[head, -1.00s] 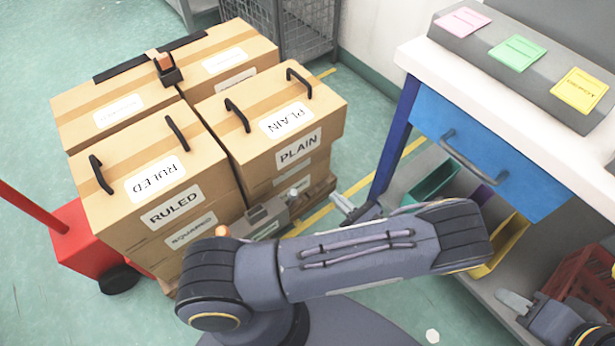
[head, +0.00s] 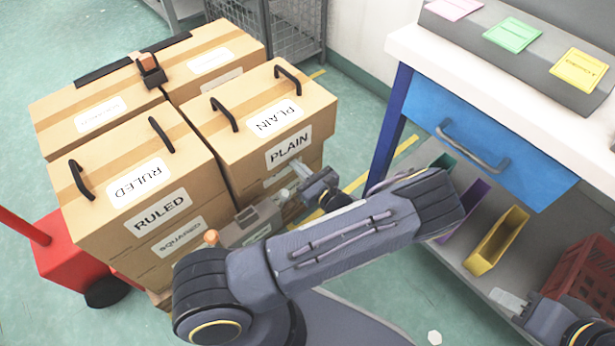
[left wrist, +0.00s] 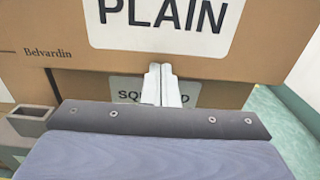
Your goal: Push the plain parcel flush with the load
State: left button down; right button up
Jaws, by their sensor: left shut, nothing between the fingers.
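The plain parcel (head: 262,143) is a brown box marked PLAIN with two black handles, on the right of the load's top layer. In the left wrist view its front face (left wrist: 260,45) overhangs a recessed, shaded box marked SQUARED (left wrist: 205,93). My left gripper (head: 300,166) is shut and empty before the parcel's front. In the left wrist view its fingertips (left wrist: 160,68) lie at the lower edge of that face, below the label; I cannot tell whether they touch. My right gripper (head: 508,300) is at the bottom right, away from the load; its finger gap is unclear.
The ruled box (head: 150,190) stands left of the plain parcel, with more strapped boxes (head: 105,95) behind. A workbench with a blue drawer (head: 480,140) stands right, over a shelf with a yellow bin (head: 497,240) and a red crate (head: 585,265). A red truck (head: 70,255) is at left.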

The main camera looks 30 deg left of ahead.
aim_at(287, 156)
pick_arm(q)
jog(key=shift+a, duration=0.1)
jog(key=p+x, duration=0.1)
jog(key=x, duration=0.4)
pick_arm(e)
jog(key=shift+r, duration=0.5)
